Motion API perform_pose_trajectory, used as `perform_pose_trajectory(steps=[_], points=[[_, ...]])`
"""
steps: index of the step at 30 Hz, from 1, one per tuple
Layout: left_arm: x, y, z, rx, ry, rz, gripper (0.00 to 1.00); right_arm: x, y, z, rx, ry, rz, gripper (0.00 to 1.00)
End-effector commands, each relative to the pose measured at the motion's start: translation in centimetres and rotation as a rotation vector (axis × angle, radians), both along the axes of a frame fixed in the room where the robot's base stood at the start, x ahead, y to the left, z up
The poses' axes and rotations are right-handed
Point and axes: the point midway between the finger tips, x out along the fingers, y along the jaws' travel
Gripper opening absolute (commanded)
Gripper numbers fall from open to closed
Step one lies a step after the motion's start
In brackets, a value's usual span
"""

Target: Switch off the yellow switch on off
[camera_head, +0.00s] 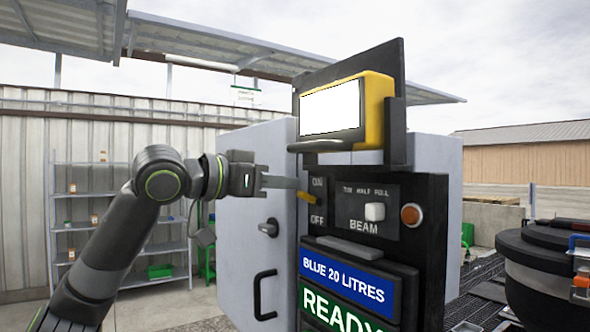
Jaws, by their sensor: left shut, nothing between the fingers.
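The yellow switch (308,198) is a small lever on the left of the dark control panel (408,255), between the ON label above and the OFF label below. Its free end sticks out to the left. My left gripper (292,184) comes in from the left with its fingers shut and empty. Its fingertips are just above the lever's free end in the picture; I cannot tell whether they touch it. My right gripper is not in view.
The panel also bears a white BEAM knob (375,212), an orange round button (411,215) and a yellow-framed screen (332,108) above. A grey cabinet door (245,245) with a black handle is beside it. Shelves (120,220) stand behind; a black drum (545,265) is at right.

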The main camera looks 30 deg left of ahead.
Motion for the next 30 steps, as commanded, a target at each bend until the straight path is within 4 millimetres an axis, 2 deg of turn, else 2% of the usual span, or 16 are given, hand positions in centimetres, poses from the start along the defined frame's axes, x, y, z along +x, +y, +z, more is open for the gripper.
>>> perform_pose_trajectory(steps=[1, 9, 23, 30], points=[[0.6, -0.3, 0.3, -0.002, 0.002, -0.004, 0.0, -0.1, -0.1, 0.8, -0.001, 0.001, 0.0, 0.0], [2.3, -1.0, -0.2, 0.001, 0.002, 0.0, 0.0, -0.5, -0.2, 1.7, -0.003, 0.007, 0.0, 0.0], [2.5, -1.0, -0.3, 0.001, -0.001, 0.001, 0.0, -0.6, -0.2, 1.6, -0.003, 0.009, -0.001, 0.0], [2.4, -1.0, -0.7, -0.018, -0.044, 0.001, 0.0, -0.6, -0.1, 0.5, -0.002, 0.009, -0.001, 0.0]])
